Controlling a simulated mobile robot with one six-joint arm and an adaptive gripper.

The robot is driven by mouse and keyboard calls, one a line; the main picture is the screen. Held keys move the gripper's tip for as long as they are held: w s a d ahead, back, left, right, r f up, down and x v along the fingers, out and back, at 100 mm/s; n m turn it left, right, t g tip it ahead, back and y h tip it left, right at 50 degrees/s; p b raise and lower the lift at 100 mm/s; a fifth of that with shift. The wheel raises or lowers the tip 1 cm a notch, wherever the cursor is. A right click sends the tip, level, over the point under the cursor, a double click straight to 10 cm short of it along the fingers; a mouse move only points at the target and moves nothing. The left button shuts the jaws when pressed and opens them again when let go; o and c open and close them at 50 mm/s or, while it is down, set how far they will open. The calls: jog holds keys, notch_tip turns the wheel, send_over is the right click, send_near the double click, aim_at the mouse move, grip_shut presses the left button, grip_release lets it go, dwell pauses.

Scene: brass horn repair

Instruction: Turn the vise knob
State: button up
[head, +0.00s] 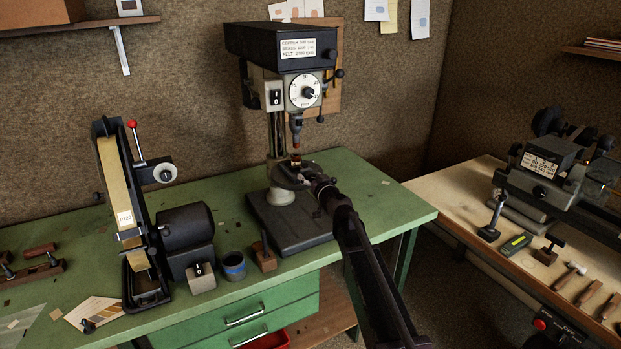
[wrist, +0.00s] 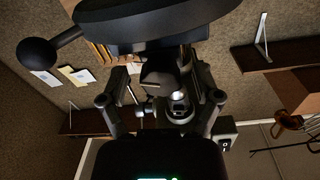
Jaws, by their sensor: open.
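The drill press (head: 281,42) stands at the back of the green bench. A small dark vise (head: 290,172) sits on its round table, partly hidden by my arm. My gripper (head: 318,184) is at the front right of this vise. In the wrist view my gripper (wrist: 160,100) is open, with one finger on each side. Between and beyond the fingers is the dark vise body (wrist: 160,75), with a bright rounded metal part (wrist: 180,97) that may be the knob. I cannot tell whether the fingers touch it. The table's dark disc (wrist: 150,12) fills the top of the wrist view.
A black ball-ended lever (wrist: 37,52) sticks out beside the disc. A belt sander (head: 125,210), a blue-banded cup (head: 233,266) and a small wooden-based tool (head: 264,257) stand left of the press. Another machine (head: 550,165) stands on the right bench.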

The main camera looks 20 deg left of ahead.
grip_shut()
jog(key=shift+m, duration=2.4)
grip_release()
